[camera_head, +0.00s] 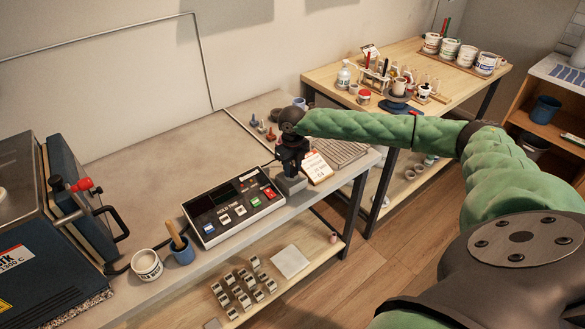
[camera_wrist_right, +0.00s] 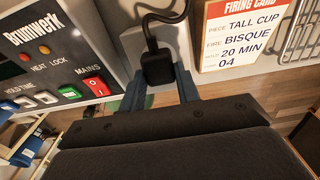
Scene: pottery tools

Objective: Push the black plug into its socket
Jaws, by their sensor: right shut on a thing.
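The black plug (camera_wrist_right: 158,68) with its black cable shows in the right wrist view, between the two fingers of my right gripper (camera_wrist_right: 159,84). My right gripper is shut on it. In the head view my right gripper (camera_head: 292,164) points down at the table's right front edge, just above a grey socket block (camera_head: 291,184). The grey block also shows around the plug in the wrist view (camera_wrist_right: 130,42). The socket holes are hidden, and I cannot tell how deep the plug sits. My left gripper is not in view.
The control box (camera_head: 232,210) with coloured buttons lies just left of the gripper. A firing card (camera_head: 317,167) stands close on the right. A kiln (camera_head: 50,230), a white pot (camera_head: 146,265) and a blue cup (camera_head: 182,250) are further left. The table's back middle is clear.

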